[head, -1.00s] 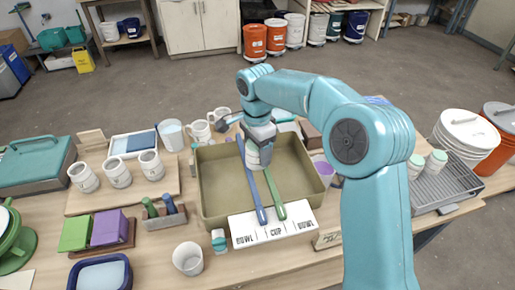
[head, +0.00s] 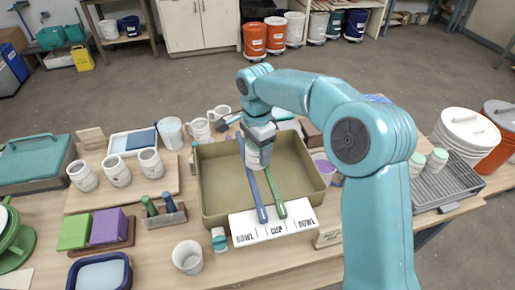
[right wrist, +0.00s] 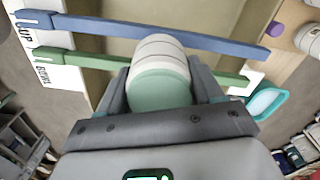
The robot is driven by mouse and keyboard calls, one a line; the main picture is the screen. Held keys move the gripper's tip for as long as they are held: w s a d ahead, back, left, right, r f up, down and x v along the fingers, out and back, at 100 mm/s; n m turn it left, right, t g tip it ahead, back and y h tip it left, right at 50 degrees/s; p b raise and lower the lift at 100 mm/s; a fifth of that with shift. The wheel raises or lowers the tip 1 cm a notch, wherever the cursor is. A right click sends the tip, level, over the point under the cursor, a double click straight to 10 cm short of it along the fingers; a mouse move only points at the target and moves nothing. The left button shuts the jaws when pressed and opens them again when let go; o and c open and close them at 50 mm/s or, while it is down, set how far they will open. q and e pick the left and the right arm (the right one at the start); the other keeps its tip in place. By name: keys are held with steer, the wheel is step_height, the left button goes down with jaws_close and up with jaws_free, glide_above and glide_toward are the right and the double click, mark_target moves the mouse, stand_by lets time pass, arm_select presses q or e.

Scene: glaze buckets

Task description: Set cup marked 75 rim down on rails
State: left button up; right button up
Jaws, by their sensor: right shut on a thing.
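My right gripper (head: 259,142) is shut on a white cup (head: 253,157) over the olive tub (head: 210,185). In the right wrist view the gripper (right wrist: 160,80) grips the cup by its sides. The cup's pale green base (right wrist: 160,92) faces the camera and its rim end points away, downward. No number can be read on it. A blue rail (head: 255,190) and a green rail (head: 275,192) lie across the tub. The cup is over the rails; I cannot tell whether it touches them. My left gripper is not in view.
A white card (head: 270,231) marked BOWL, CUP, BOWL is at the tub's front. White cups (head: 117,172) stand on a board at left. More cups (head: 437,160) with green bases up stand on a grey rack (head: 450,183) at right. An empty-looking beaker (head: 187,258) stands in front.

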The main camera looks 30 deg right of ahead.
steer(key=shift+w+f, duration=0.1)
steer(key=shift+f, duration=0.15)
steer(key=o, duration=1.2)
steer(key=shift+o, duration=0.2)
step_height(320, 180, up, 16)
steer(key=p, duration=0.1)
steer(key=shift+r+p, duration=0.2)
steer(key=shift+p, duration=0.2)
steer(key=shift+a, duration=0.1)
